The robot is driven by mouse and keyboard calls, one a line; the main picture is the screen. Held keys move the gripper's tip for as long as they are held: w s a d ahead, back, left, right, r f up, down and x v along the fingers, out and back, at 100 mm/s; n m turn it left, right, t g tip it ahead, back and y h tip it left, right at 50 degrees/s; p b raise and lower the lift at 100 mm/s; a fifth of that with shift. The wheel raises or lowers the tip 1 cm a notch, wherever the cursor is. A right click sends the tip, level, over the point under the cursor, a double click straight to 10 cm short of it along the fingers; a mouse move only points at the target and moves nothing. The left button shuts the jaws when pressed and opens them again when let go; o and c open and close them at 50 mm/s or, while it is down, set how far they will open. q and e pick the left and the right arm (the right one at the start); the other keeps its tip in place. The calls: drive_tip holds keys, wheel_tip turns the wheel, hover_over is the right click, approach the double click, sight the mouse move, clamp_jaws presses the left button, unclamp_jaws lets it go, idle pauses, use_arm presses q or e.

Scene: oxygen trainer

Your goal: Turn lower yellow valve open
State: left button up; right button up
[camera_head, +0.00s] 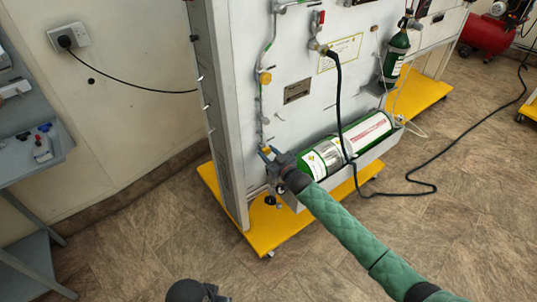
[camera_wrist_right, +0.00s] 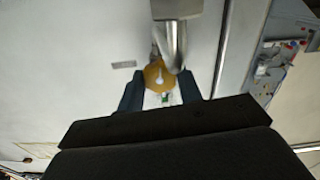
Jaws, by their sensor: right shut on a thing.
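The lower yellow valve (camera_head: 267,149) is on the trainer panel's left part, at the foot of a thin pipe. It is small and mostly hidden by my right gripper (camera_head: 268,152). In the right wrist view the yellow valve (camera_wrist_right: 158,75) sits between the two dark fingers, which are shut on it. A metal pipe end stands just in front of it. The upper yellow valve (camera_head: 265,78) is higher on the same pipe, clear of the gripper. A dark part of my left arm's end (camera_head: 190,291) shows at the bottom edge; its fingers are not clear.
A green and silver cylinder (camera_head: 345,145) lies in a tray just right of my right gripper. A black hose (camera_head: 339,100) hangs from the panel to the floor. The yellow base (camera_head: 270,232) juts out below. A grey-blue bench (camera_head: 38,150) stands at left; the floor between is clear.

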drive_tip(key=shift+n, duration=0.8)
drive_tip(key=o, duration=1)
